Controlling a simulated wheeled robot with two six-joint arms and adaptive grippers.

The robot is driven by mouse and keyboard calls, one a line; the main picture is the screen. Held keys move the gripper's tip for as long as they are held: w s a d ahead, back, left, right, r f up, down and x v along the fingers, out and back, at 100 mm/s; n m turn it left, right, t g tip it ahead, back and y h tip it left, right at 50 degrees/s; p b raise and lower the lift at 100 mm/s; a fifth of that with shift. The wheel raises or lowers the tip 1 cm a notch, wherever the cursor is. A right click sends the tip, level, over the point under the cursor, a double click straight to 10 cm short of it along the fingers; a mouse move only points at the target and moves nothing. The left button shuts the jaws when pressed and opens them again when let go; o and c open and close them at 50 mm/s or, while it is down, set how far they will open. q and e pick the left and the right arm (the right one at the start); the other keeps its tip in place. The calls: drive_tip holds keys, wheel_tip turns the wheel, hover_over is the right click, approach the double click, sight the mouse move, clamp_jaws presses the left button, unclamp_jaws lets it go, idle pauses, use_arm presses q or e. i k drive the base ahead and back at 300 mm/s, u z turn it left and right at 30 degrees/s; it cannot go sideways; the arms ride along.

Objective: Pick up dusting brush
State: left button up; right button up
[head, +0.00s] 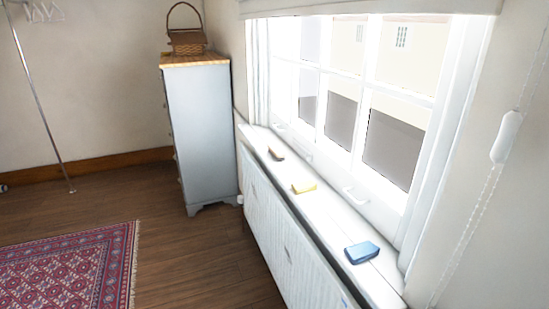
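Three small objects lie in a row along the white windowsill (330,222). The nearest is a blue block-like object (361,252). A yellow block-like object (303,187) lies farther along, and a small dark brownish object (276,153) lies farthest away. The dark one may be the dusting brush, but it is too small to tell, and no bristles or handle can be made out on any of the three. Neither of my grippers is in view.
A white radiator (285,235) stands below the sill. A grey chest of drawers (200,130) with a wicker basket (187,40) on top stands at the far end. A red patterned rug (70,268) lies at left; the wooden floor (190,255) between is clear. A window-blind chain hangs at right.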

sight(273, 149)
drive_tip(key=u, duration=0.9)
drive_tip(key=i, duration=3.1)
drive_tip(key=z, duration=1.55)
